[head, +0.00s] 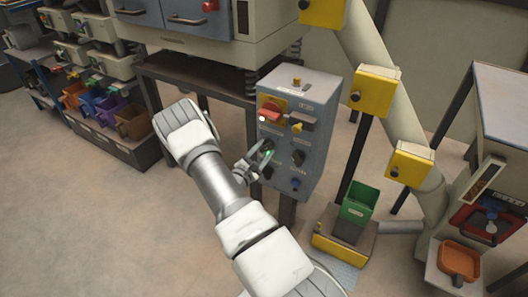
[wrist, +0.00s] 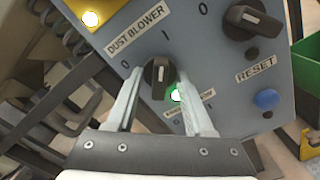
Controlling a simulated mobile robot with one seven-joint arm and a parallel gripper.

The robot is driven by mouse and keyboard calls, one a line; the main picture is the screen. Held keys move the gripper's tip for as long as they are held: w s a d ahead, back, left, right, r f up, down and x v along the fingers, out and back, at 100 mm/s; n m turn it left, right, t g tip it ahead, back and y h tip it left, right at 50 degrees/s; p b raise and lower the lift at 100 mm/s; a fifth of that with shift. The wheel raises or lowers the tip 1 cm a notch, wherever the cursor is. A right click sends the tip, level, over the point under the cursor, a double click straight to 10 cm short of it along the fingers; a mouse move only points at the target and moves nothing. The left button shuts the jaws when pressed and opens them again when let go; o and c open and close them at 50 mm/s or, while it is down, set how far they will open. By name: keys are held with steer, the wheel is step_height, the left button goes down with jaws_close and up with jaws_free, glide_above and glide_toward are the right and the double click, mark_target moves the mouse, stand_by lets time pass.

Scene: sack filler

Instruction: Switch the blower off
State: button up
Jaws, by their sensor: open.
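The grey-blue control panel (head: 318,128) stands in the middle of the head view. In the wrist view, the black rotary knob (wrist: 159,73) is below the label DUST BLOWER (wrist: 136,35), with marks 0 and 1 above it. Its white line looks turned toward the 1. A green lamp (wrist: 177,95) beside it is lit, partly behind my right finger. My gripper (wrist: 161,78) is open, its fingers on either side of the knob; I cannot tell whether they touch it. In the head view my gripper (head: 257,160) is at the panel's left side and hides the knob.
A second black knob (wrist: 250,20) and a blue RESET button (wrist: 266,99) are to the right on the panel. A red switch on a yellow plate (head: 270,111) is above. A green bin (head: 358,203) stands right of the panel.

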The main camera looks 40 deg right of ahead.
steer(key=shift+d, duration=0.15)
jaws_close()
